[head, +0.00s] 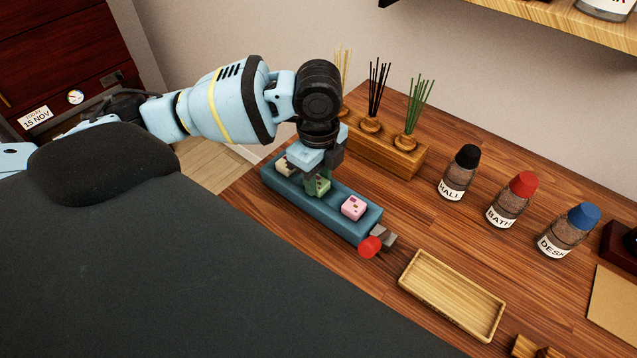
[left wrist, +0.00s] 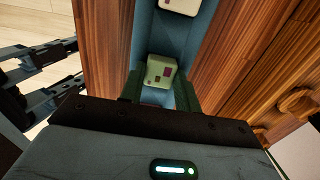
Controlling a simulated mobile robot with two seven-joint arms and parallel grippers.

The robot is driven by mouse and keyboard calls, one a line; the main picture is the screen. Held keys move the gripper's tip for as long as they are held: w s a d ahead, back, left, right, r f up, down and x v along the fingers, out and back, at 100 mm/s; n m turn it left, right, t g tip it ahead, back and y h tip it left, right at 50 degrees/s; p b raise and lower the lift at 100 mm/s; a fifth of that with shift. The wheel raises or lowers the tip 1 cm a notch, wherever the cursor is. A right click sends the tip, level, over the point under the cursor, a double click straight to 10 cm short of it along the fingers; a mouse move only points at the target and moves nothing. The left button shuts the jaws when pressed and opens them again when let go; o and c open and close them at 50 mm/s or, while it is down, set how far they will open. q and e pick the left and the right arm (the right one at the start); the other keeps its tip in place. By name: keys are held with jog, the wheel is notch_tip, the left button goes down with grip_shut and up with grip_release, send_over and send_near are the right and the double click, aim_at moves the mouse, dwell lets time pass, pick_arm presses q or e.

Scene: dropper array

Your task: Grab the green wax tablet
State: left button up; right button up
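The green wax tablet (head: 322,186) sits in the long blue tray (head: 345,222), in the middle of a row of three. It is a small pale green block with dark square marks, and it also shows in the left wrist view (left wrist: 162,71). My left gripper (head: 318,182) points down over the tray with its fingers on either side of the green tablet. In the left wrist view the fingers (left wrist: 162,88) look open, with gaps beside the tablet. My right gripper is not in view.
A cream tablet (head: 285,165) and a pink tablet (head: 354,207) share the tray. A red round piece (head: 370,247) is at its near end. Reed sticks stand in a wooden holder (head: 385,155) behind. Several capped bottles (head: 507,205) and an empty wooden tray (head: 452,295) stand right.

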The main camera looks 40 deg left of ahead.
aim_at(319, 182)
pick_arm(q)
jog(key=shift+c, duration=1.4)
jog(key=shift+r, duration=0.15)
